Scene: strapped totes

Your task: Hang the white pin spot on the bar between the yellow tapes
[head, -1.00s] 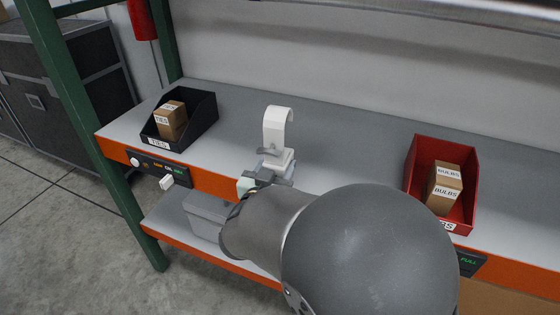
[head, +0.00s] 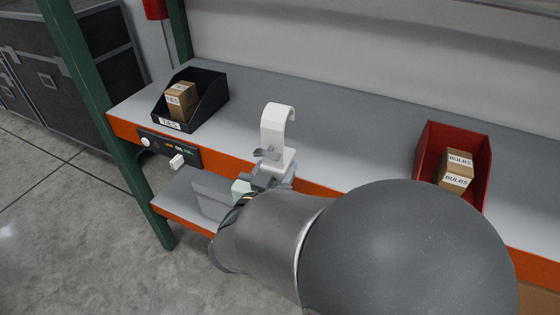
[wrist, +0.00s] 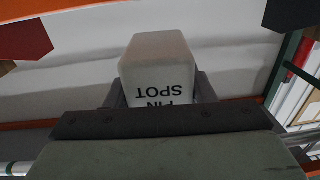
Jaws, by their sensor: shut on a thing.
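The white pin spot (head: 277,138) has a hook-shaped clamp on top and stands upright in my gripper (head: 262,180), over the front part of the shelf. In the wrist view the pin spot (wrist: 158,75) shows its "PIN SPOT" label upside down between the two fingers. My gripper (wrist: 158,100) is shut on its body. The lower body of the pin spot is mostly hidden behind my wrist in the head view. I cannot make out the bar or the yellow tapes with certainty in these frames.
A black bin (head: 205,95) with a "TIES" box (head: 181,100) stands at the left of the grey shelf (head: 330,135). A red bin (head: 473,150) with a "BULBS" box (head: 456,172) stands at the right. A green post (head: 95,110) rises at the left.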

